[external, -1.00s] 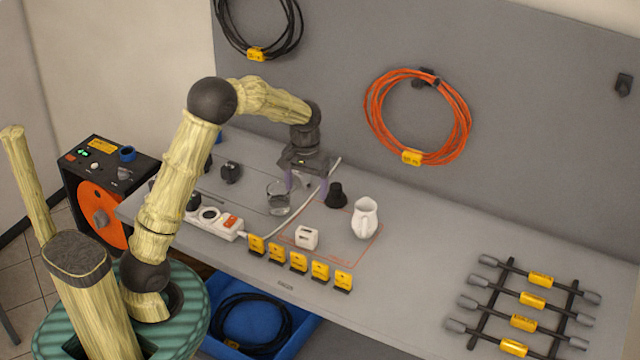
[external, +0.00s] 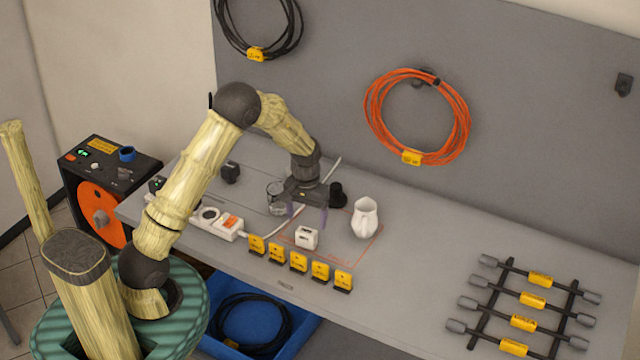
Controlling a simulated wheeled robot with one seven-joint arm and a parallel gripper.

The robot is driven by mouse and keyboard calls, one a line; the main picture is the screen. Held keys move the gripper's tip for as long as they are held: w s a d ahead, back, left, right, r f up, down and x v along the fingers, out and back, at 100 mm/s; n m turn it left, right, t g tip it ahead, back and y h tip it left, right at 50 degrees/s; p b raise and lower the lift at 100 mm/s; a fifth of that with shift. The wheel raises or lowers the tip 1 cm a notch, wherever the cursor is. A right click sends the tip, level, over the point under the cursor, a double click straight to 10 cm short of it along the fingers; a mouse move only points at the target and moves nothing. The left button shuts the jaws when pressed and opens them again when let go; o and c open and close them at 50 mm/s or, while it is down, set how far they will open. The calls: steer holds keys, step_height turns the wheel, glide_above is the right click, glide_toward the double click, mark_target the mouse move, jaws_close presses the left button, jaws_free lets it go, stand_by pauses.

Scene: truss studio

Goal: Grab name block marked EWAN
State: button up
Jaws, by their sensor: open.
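Several yellow name blocks on dark feet stand in a row along the front edge of the bench: the leftmost block (external: 256,244), then a second block (external: 277,253), a middle block (external: 298,261), a fourth block (external: 320,271) and the rightmost block (external: 343,281). Their lettering is too small to read, so I cannot tell which is marked EWAN. My gripper (external: 308,217) is open and empty, pointing down above the bench, behind the row and just above and behind a white toaster-like block (external: 306,238).
A glass (external: 276,198), a dark cup-like object (external: 337,194) and a white jug (external: 364,218) stand near my gripper. A white power strip (external: 215,222) lies left of the row. A rack of yellow-tagged bars (external: 532,300) is at right; the bench between is clear.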

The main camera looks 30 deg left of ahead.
mark_target(307, 231)
steer(key=shift+f, duration=1.1)
steer(key=shift+w+a+f+p, duration=0.15)
steer(key=shift+f+p, duration=0.7)
steer(key=shift+f, duration=1.75)
steer(key=c, duration=1.1)
